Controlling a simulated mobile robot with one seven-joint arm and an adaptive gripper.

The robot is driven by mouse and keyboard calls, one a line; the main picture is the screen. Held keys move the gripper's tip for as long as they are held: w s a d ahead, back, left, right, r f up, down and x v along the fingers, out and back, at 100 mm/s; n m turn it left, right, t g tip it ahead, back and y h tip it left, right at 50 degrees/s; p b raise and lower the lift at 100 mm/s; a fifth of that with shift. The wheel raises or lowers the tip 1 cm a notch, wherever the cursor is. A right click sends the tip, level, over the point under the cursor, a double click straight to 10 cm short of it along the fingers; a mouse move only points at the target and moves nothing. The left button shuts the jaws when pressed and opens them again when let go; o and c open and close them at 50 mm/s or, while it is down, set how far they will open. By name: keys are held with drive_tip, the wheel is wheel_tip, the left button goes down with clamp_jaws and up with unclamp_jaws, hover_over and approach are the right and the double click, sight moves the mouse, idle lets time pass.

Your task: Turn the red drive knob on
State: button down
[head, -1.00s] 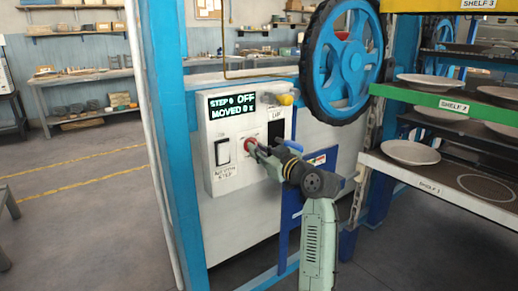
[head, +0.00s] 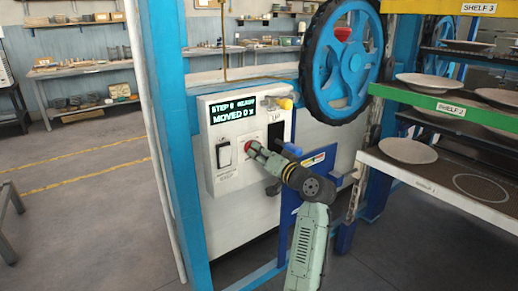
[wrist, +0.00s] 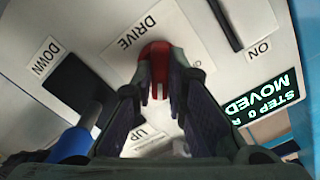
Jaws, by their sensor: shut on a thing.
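The red drive knob (head: 248,147) is on the front of the white control box (head: 222,178), right of a black switch. In the wrist view the red knob (wrist: 160,62) sits beside the DRIVE label, between the two dark fingers. My gripper (head: 257,153) reaches it from the front right and is shut on it; the wrist view shows my gripper (wrist: 158,98) with one finger on each side. The fingers hide part of the knob in the head view. The box's display (head: 232,110) shows STEP 0, a small green word that looks like READY, and MOVED 0.
A large blue handwheel (head: 345,60) with a black rim stands above right of the box. A yellow knob (head: 285,103) sits at the box's upper right. Shelves with plates (head: 408,151) stand at the right. A blue post (head: 165,120) rises at left. Floor further left is open.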

drive_tip(key=shift+m+p, duration=0.35)
drive_tip(key=shift+m, duration=0.25)
drive_tip(key=c, duration=1.6)
unclamp_jaws()
drive_tip(key=v, duration=1.2)
